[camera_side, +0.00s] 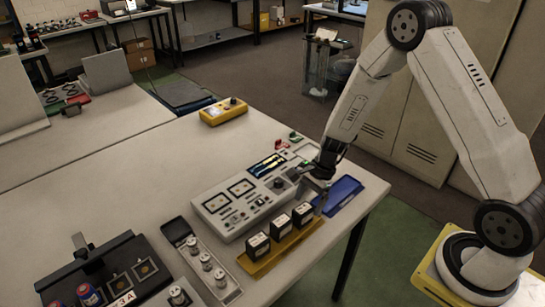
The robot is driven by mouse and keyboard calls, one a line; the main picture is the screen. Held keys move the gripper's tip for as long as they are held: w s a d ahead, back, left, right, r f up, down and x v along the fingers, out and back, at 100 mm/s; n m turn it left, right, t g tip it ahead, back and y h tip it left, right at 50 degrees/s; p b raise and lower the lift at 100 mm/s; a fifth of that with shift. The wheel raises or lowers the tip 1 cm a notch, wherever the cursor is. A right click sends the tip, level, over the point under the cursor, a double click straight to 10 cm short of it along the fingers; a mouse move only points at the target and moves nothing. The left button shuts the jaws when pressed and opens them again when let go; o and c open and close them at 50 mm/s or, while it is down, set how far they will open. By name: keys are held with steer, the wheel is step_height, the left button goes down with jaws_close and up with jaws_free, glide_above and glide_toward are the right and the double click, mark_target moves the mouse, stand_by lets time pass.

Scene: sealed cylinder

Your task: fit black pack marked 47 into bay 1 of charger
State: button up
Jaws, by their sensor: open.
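Several small black packs with white labels stand upright in a row on a yellow tray (262,268): a near one (258,246), a middle one (281,228) and a far one (303,214). The labels are too small to read, so I cannot tell which is 47. My gripper (318,196) is open, pointing down just above and to the right of the far pack, with no pack seen in it. A grey console (232,226) with two square framed panels lies behind the packs; I cannot tell whether it is the charger. No bay numbers are readable.
A blue tray (344,194) lies right of my gripper. A grey holder (176,231) with metal cylinders and a black fixture (120,254) marked 3A stand at left. The table's middle left is clear.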

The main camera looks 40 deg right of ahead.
mark_target(304, 207)
steer(key=shift+a+f, duration=0.1)
steer(key=shift+f, duration=0.05)
steer(key=shift+x, duration=2.5)
steer(key=shift+w, duration=0.15)
jaws_close()
